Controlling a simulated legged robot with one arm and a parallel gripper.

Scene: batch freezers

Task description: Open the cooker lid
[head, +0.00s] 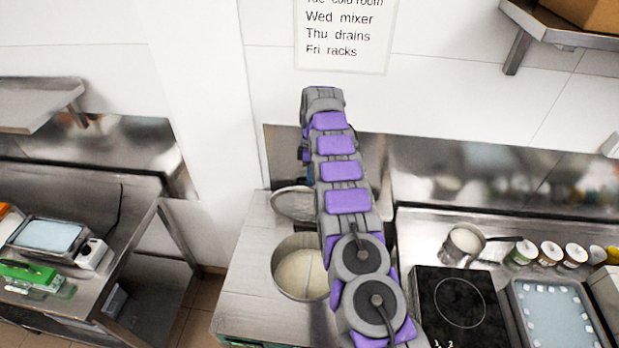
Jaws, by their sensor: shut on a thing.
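The cooker (275,272) is a round metal pot on the steel counter, left of my arm. Its top is uncovered on the visible side, and pale contents show inside. The grey round cooker lid (290,204) is up at the cooker's back edge, tilted, its right part hidden by my arm. My arm reaches forward over the cooker's right side. My gripper (308,172) is mostly behind the arm, with only a dark and blue sliver showing above the lid. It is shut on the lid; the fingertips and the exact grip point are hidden.
A black hob (462,303) stands right of my arm, with a small saucepan (463,243) behind it. Several jars (549,254) and a tray (553,315) are farther right. A tiled wall and steel splashback close off the back. A separate table (90,290) stands left across a floor gap.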

